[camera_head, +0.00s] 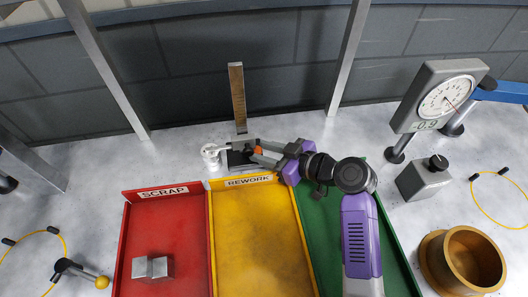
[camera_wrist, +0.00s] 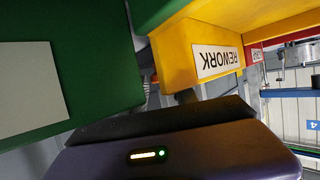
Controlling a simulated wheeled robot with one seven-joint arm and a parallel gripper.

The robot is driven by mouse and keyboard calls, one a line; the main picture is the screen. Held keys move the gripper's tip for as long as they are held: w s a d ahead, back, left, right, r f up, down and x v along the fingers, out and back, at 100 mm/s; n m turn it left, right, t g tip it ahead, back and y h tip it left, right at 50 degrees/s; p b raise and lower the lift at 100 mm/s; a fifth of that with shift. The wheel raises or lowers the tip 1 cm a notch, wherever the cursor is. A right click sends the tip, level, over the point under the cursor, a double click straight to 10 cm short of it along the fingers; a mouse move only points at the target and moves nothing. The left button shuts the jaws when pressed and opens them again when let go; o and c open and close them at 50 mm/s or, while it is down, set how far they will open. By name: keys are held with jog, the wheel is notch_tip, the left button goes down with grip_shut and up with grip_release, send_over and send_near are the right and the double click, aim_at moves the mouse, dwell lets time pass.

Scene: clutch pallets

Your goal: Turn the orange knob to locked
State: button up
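A small orange part (camera_head: 258,150), which looks like the orange knob, shows in the head view at the grey base of the upright brown scale post (camera_head: 238,95). My gripper (camera_head: 256,155) reaches leftward to it, behind the yellow tray. Its grey fingers lie close around or beside the orange part; I cannot tell if they touch it or how far apart they are. Much of the knob is hidden, and its setting cannot be read. The wrist view shows my purple gripper body at the bottom, without fingertips or knob.
The red SCRAP tray (camera_head: 130,235) holds metal blocks (camera_head: 152,268). The yellow REWORK tray (camera_head: 217,235) is empty; my arm crosses the green tray (camera_head: 318,225). A white cup-like item (camera_head: 210,152) stands left of the fingers. A dial gauge (camera_head: 440,95), black-knobbed box (camera_head: 425,178) and brass bowl (camera_head: 462,260) stand right.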

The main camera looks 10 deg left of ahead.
grip_shut()
jog(key=shift+s+a+m+t+h, duration=0.2)
jog(key=shift+m+t+h, duration=0.1)
jog(key=shift+m+t, duration=0.15)
jog(key=shift+s+m+t+h+p, duration=0.1)
jog(key=shift+m+t+h+p, duration=0.7)
jog(key=shift+m+t, duration=0.2)
grip_release()
jog(key=shift+b+v, duration=0.7)
jog(key=shift+v, duration=3.2)
